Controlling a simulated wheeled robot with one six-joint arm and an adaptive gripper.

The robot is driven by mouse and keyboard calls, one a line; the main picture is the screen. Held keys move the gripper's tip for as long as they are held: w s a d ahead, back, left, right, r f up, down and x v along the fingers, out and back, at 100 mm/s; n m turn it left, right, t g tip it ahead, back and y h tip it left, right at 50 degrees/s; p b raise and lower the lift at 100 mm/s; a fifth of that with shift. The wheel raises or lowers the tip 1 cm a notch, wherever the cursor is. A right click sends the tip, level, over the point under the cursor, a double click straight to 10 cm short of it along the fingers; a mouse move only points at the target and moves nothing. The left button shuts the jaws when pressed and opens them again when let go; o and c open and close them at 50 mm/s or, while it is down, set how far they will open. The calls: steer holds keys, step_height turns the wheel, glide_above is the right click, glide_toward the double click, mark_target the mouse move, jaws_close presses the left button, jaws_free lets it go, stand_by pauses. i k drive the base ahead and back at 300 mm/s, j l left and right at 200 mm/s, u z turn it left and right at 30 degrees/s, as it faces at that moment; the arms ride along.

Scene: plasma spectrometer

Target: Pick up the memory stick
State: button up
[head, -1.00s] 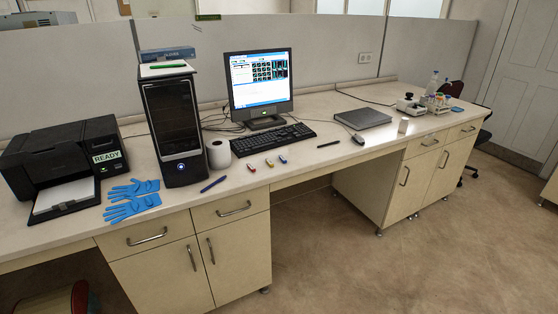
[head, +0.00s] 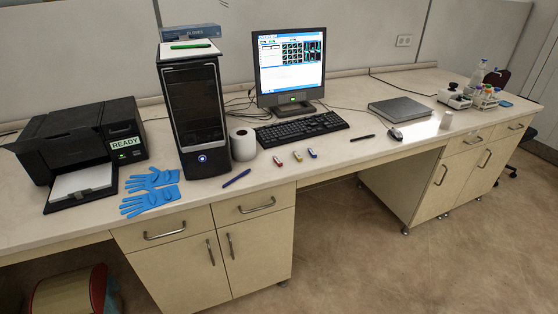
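Three small stick-shaped items lie in a row on the bench in front of the keyboard: a red one (head: 277,161), a yellow one (head: 297,156) and a blue one (head: 312,153). They look like memory sticks, but they are too small to be sure. They lie apart from each other, near the bench's front edge. My gripper is not in view, and nothing of my arm shows.
The bench (head: 345,165) also bears a computer tower (head: 196,115), a paper roll (head: 243,144), a blue pen (head: 237,178), a black pen (head: 362,137), a keyboard (head: 301,128), a mouse (head: 396,134) and blue gloves (head: 150,203). The floor (head: 360,260) in front is open.

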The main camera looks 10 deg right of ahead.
mark_target(277, 159)
steer(key=i+j, duration=0.2)
steer(key=i, duration=0.25)
steer(key=i+j, duration=0.2)
steer(key=i, duration=0.3)
